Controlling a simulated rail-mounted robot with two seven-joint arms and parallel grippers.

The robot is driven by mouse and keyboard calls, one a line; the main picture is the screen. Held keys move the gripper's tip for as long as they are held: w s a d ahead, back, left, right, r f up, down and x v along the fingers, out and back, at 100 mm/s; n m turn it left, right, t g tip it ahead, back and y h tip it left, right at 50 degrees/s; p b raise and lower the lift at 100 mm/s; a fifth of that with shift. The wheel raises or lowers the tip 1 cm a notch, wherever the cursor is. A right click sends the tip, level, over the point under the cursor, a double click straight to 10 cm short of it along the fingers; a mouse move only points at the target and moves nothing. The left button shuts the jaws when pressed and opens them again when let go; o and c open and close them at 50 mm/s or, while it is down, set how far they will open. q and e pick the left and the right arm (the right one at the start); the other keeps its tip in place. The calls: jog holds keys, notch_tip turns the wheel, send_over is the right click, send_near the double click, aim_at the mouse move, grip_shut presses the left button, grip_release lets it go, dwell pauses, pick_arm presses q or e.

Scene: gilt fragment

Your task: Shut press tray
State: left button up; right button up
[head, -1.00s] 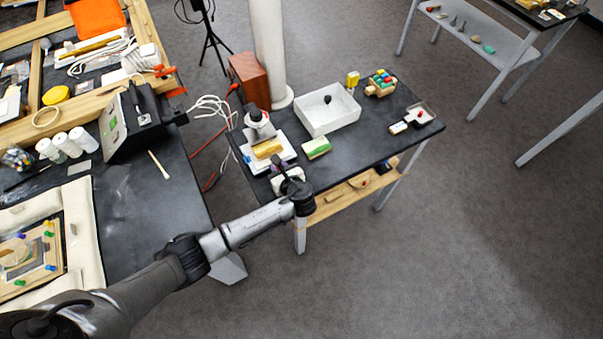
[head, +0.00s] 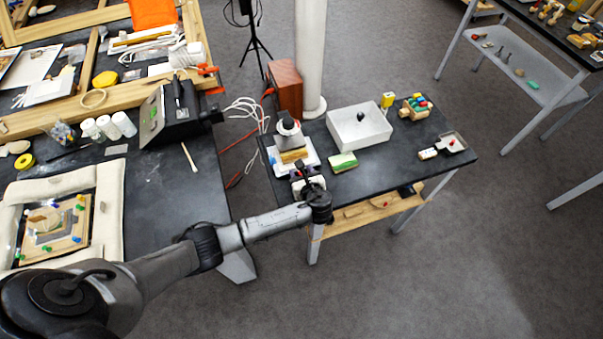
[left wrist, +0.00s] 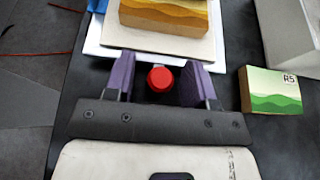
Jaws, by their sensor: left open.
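The press (head: 287,128) stands at the left end of the small black table, with a grey-white round top. Its white tray (left wrist: 98,40) carries a layered yellow-brown block (left wrist: 165,14); it shows in the head view too (head: 311,158). A red knob (left wrist: 160,78) is at the tray's near edge. My left gripper (left wrist: 158,62) is open, its purple fingers on either side of the knob with gaps visible. In the head view the left gripper (head: 302,170) is at the tray's near side. How far the tray stands out is hard to tell. My right gripper is not in view.
A green-and-cream box (head: 342,162) lies just right of the tray. A white bin (head: 360,127) stands behind it. A wooden box (head: 286,88) and a white column (head: 310,50) are behind the press.

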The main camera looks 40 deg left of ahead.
pick_arm(q)
jog(key=p+v, duration=0.1)
jog(key=v, duration=1.1)
jog(key=shift+p, duration=0.35)
jog(key=shift+v, duration=0.9)
